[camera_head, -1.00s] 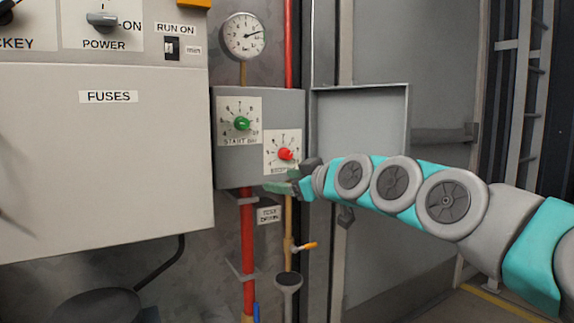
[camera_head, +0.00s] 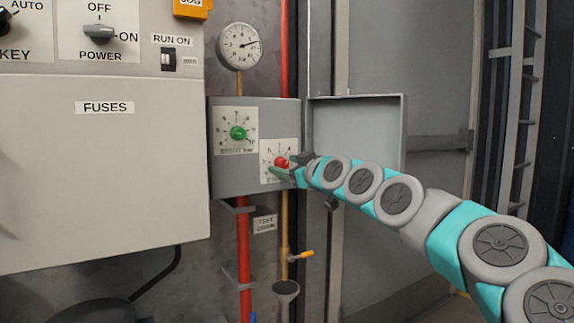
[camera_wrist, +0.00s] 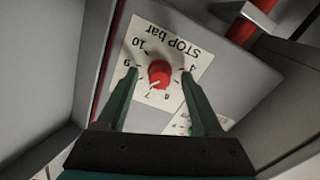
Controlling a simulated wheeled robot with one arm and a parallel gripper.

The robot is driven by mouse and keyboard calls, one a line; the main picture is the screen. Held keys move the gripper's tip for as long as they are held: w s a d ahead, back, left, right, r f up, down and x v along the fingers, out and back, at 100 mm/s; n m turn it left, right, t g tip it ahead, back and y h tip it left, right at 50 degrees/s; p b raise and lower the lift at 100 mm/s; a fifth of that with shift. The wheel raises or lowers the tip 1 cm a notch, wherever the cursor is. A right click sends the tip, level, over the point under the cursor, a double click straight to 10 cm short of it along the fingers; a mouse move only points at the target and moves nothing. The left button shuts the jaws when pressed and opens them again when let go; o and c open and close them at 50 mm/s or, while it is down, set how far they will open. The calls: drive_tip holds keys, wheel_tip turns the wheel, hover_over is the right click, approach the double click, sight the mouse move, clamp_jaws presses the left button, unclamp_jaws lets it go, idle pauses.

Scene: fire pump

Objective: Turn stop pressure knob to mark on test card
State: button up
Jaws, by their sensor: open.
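The red stop pressure knob (camera_head: 281,162) sits on a white dial plate at the lower right of the grey switch box. In the wrist view the knob (camera_wrist: 159,73) shows upside down on its plate (camera_wrist: 180,48) marked "STOP bar", with numbers around it. A pale pointer line on it faces toward about 7. My gripper (camera_head: 284,170) is at this dial in the head view. In the wrist view its two green fingers (camera_wrist: 157,82) are open, one on each side of the knob, apart from it. I cannot make out a test card with a mark.
The green start knob (camera_head: 238,133) is up and left of the red one. The box's open door (camera_head: 358,135) stands to the right, close to my arm. A pressure gauge (camera_head: 240,46) is above, and a red pipe (camera_head: 244,260) runs below.

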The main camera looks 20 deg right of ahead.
clamp_jaws()
idle(0.6)
